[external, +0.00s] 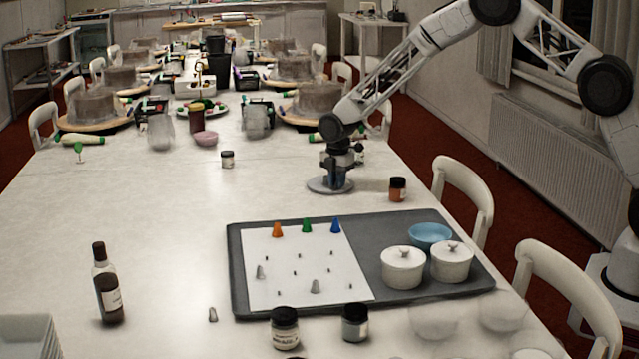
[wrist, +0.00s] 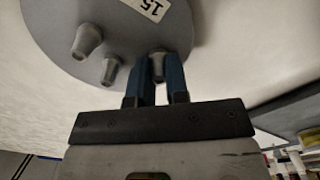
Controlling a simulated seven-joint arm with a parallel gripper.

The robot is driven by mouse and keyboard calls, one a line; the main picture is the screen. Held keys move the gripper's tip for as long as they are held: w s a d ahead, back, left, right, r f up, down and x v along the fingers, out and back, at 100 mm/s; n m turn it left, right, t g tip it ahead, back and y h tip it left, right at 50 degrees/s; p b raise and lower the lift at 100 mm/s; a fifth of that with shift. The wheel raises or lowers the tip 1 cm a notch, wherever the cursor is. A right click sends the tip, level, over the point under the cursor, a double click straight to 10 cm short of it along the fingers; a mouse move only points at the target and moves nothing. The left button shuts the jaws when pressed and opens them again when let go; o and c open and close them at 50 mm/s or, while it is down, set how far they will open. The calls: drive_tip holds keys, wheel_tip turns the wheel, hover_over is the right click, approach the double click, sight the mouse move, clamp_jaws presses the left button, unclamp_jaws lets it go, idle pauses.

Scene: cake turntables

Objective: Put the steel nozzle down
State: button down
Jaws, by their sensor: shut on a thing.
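My gripper (external: 336,172) is low over a round grey turntable disc (external: 318,187) in the external view. In the wrist view my gripper (wrist: 160,72) has its two blue fingers shut on a small steel nozzle (wrist: 158,62). Two other steel nozzles stand on the grey disc (wrist: 60,20) there, one farther left (wrist: 87,40) and one closer (wrist: 109,71). A white label reading 15 is on the disc. I cannot tell whether the held nozzle touches the disc. In the external view it is not clear behind the gripper.
A dark tray (external: 238,275) in front holds a white sheet (external: 285,245) with coloured cones and several small nozzles, plus white lidded pots (external: 403,268) and a blue bowl (external: 430,234). A brown jar (external: 398,189) stands right of the disc. The table left of the disc is mostly clear.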

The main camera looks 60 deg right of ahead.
drive_tip(key=shift+f, duration=0.1)
drive_tip(key=c, duration=1.1)
unclamp_jaws()
wheel_tip(320, 180, up, 12)
idle(0.4)
